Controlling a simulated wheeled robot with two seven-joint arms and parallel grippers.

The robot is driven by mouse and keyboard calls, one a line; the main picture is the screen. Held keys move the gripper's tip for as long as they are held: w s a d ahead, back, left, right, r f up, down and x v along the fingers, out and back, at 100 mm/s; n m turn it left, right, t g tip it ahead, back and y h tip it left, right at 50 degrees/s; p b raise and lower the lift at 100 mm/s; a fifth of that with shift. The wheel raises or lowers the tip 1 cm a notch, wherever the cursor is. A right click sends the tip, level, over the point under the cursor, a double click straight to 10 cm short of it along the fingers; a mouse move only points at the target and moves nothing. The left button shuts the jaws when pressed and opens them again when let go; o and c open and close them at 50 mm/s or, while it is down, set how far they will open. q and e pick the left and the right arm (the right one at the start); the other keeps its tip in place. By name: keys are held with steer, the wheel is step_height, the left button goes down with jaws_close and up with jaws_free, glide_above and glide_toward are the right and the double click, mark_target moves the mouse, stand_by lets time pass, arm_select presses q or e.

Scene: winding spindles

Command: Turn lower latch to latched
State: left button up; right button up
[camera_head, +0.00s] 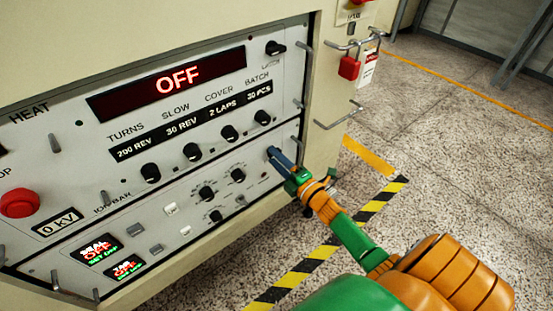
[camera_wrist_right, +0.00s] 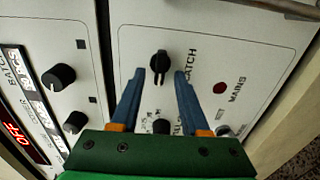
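In the right wrist view, a black pointer knob (camera_wrist_right: 159,66) sits on the pale lower panel (camera_wrist_right: 205,40), beside a label ending in "ATCH" that a finger partly covers. My right gripper (camera_wrist_right: 159,76) is open, with its two blue fingers on either side of this knob. A gap shows on each side; I cannot tell how deep the fingertips reach. In the head view, my right gripper (camera_head: 272,153) is at the upper right of the lower panel, and the knob is hidden behind it. My left gripper is not in view.
Other black knobs (camera_head: 207,193) sit lower on the same panel. The upper panel has a row of knobs (camera_head: 195,151), a red "OFF" display (camera_head: 178,79) and a red button (camera_head: 18,203). Metal handles (camera_head: 300,106) stick out at the right edge. A red padlock (camera_head: 349,67) hangs beside the cabinet.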

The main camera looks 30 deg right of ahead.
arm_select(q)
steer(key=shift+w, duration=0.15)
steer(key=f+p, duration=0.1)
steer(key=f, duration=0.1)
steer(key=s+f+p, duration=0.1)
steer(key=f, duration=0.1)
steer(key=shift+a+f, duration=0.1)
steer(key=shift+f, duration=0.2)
arm_select(e)
steer(key=s, duration=0.7)
steer(key=shift+d, duration=0.3)
